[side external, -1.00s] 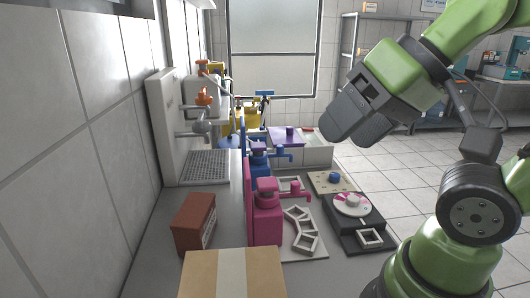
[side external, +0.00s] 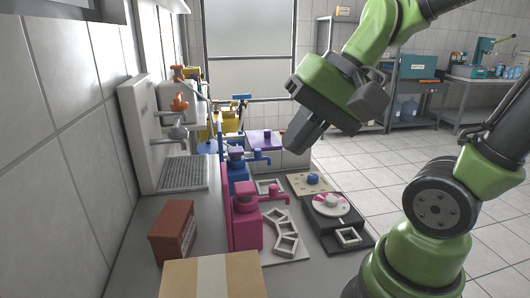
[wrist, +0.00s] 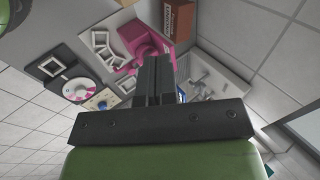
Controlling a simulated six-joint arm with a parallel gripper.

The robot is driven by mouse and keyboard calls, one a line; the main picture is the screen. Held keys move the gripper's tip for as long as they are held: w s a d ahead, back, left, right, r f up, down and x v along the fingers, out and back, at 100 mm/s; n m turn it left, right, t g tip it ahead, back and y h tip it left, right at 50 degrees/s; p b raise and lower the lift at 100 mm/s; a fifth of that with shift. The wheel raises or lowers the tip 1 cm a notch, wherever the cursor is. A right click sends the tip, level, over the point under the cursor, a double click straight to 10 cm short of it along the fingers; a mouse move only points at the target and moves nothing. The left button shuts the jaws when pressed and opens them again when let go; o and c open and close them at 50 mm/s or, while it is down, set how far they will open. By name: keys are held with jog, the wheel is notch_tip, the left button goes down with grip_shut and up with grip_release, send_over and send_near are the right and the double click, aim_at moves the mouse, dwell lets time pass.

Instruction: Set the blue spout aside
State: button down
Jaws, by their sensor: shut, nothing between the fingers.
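A blue dispenser (side external: 238,180) stands behind the pink one in the side view. Its blue spout (side external: 262,155) sticks out to the right near the top. In the wrist view only a small blue patch (wrist: 182,97) shows beside the fingers; the rest is hidden. My gripper (side external: 304,142) is shut and empty, in the air above and to the right of the blue spout, pointing down and left. Its closed fingers also show in the wrist view (wrist: 155,65).
A pink dispenser (side external: 245,218) stands in front. To the right are a white tray with grey frames (side external: 284,228), a black unit with a pink-and-white disc (side external: 331,204) and a beige board with a blue knob (side external: 312,179). A brown box (side external: 172,232) and a cardboard box (side external: 212,277) are nearer.

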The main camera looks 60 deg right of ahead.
jog(key=w+d+f+m+t, duration=0.3)
jog(key=w+d+f+m, duration=0.15)
jog(key=d+m, duration=0.45)
jog(key=w+d+f+m+t, duration=0.25)
jog(key=w+d+m, duration=0.35)
jog(key=m, duration=0.4)
jog(key=s+d+f+m+h, duration=0.3)
jog(key=d+f+m, duration=0.2)
jog(key=d+m, duration=0.2)
jog(key=d, duration=0.2)
jog(key=shift+d+t+h, duration=0.3)
jog(key=shift+t+h, duration=0.05)
jog(key=shift+h, duration=0.05)
send_near(249, 160)
jog(key=d+f, duration=0.2)
jog(key=w, duration=0.3)
jog(key=shift+w+r, duration=0.15)
jog(key=shift+w, duration=0.1)
